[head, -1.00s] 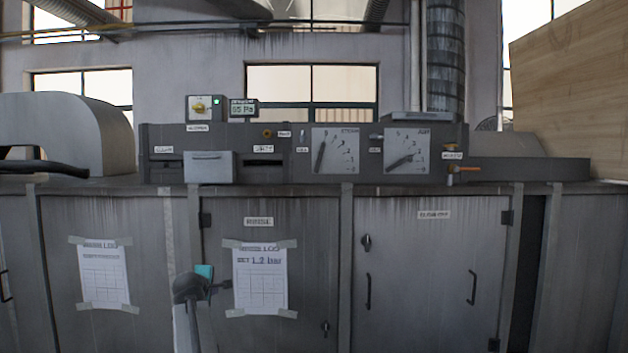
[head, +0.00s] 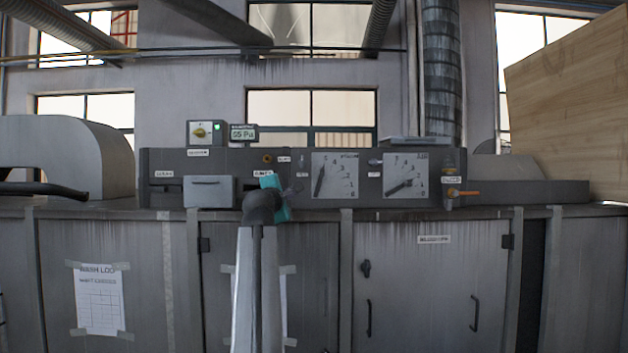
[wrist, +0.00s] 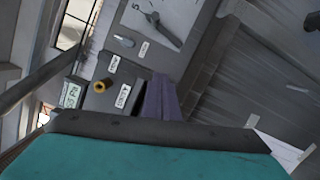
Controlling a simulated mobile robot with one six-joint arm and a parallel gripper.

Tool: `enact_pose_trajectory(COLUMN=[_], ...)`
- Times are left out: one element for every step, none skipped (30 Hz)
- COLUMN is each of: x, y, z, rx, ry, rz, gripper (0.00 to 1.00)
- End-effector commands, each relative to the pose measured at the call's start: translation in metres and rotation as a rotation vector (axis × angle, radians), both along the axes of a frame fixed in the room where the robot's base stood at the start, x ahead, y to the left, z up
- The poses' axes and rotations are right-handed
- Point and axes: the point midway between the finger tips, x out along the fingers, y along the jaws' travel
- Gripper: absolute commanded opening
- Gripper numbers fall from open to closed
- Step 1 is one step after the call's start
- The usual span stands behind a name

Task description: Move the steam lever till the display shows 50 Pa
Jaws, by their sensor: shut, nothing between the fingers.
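The steam dial (head: 340,188) is a pale square plate on the grey control panel. Its dark steam lever (head: 319,180) stands nearly upright, slightly tilted, towards the high end of the scale. The lever also shows near the top of the wrist view (wrist: 158,32), close to a "5". The display (head: 243,133) above the panel appears to read 55 Pa in green. My gripper (head: 296,188) is shut and empty, in front of the panel and left of the steam dial. In the wrist view its purple-grey fingers (wrist: 161,100) are together, apart from the lever.
A second dial (head: 405,168) with its own dark lever sits to the right. A yellow-knobbed switch box (head: 200,132) stands left of the display. A grey box (head: 209,192) sticks out at the panel's left. An orange-handled valve (head: 461,193) is at the right end.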

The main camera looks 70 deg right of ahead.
Motion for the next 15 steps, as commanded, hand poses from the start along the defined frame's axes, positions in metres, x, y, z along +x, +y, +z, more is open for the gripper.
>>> enact_pose_trajectory(x=[-0.007, -0.010, -0.013, -0.015, -0.016, -0.017, -0.018, -0.018, -0.018, -0.018, -0.018, -0.017, -0.017, -0.017, -0.017], y=[0.000, 0.000, 0.000, 0.000, 0.001, 0.001, 0.001, 0.001, 0.001, 0.001, 0.001, 0.001, 0.001, 0.001, 0.001], z=[0.011, 0.015, 0.019, 0.021, 0.023, 0.025, 0.025, 0.025, 0.025, 0.025, 0.025, 0.025, 0.025, 0.025, 0.025], rx=[-0.014, -0.020, -0.026, -0.031, -0.033, -0.036, -0.036, -0.037, -0.037, -0.037, -0.036, -0.036, -0.036, -0.036, -0.036], ry=[0.005, 0.007, 0.011, 0.014, 0.015, 0.017, 0.017, 0.018, 0.018, 0.018, 0.018, 0.017, 0.017, 0.017, 0.017], rz=[-0.008, -0.011, -0.015, -0.017, -0.019, -0.019, -0.020, -0.020, -0.020, -0.020, -0.019, -0.019, -0.019, -0.019, -0.019], gripper=[0.00, 0.00, 0.00, 0.00, 0.00, 0.00, 0.00, 0.00, 0.00, 0.00, 0.00, 0.00, 0.00, 0.00, 0.00])
